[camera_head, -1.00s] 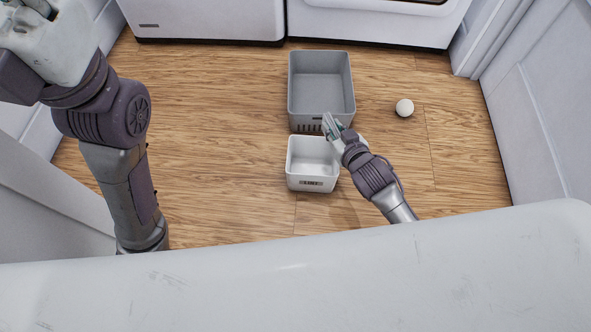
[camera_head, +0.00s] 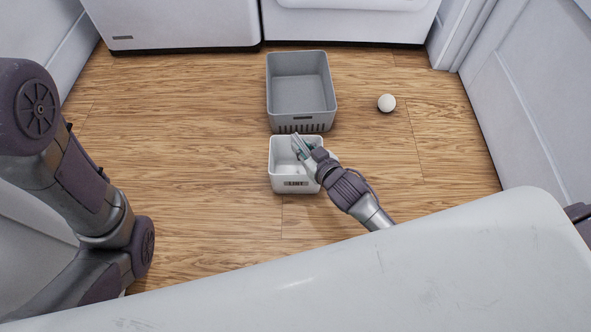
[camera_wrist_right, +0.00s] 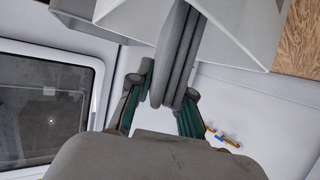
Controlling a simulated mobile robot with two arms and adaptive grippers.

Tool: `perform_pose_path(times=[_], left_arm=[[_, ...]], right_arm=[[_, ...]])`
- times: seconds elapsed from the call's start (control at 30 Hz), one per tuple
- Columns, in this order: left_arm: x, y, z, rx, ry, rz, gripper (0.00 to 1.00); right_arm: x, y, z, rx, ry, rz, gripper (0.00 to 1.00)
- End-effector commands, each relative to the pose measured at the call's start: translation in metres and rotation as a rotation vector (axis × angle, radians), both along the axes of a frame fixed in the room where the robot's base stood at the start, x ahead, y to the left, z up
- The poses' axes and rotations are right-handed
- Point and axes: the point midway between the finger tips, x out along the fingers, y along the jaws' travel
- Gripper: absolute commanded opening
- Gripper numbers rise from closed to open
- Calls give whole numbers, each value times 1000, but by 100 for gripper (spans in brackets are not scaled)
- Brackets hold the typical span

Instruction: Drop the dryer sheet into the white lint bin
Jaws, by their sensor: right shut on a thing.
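The white lint bin (camera_head: 281,178) stands on the wooden floor, with a dark label on its front. My right gripper (camera_head: 300,145) is over the bin's opening, reaching in from the lower right. In the right wrist view, the right gripper (camera_wrist_right: 164,98) is shut on a grey, folded strip, which I take to be the dryer sheet (camera_wrist_right: 178,60). In the head view the sheet is too small to make out in the fingers. My left gripper is out of view; only my left arm shows at the left edge.
A larger grey basket (camera_head: 302,90) stands just behind the lint bin and looks empty inside. A white ball (camera_head: 387,103) lies on the floor to its right. Two white appliances (camera_head: 350,25) line the back. The floor left of the bins is clear.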

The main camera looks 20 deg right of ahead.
Motion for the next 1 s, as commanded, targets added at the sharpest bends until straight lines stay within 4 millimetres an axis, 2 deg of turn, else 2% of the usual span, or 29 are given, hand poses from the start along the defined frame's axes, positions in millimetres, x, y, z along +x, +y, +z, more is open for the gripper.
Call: perform_pose_path(times=[0.37, 0.4, 0.53, 0.57, 0.87, 1.0], left_arm=[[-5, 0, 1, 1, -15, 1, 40], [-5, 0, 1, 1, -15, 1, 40], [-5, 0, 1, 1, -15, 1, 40], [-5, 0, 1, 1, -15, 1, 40], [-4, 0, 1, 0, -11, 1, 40], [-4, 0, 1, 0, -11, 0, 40]], right_arm=[[0, 0, -2, -1, -1, 0, 5], [0, 0, -2, -1, -1, 0, 24], [0, 0, -2, -1, 0, 0, 46], [0, 0, -2, -1, 0, 0, 48], [-1, -1, -2, -1, 0, 0, 48], [-14, -4, 2, -1, 1, 0, 48]])
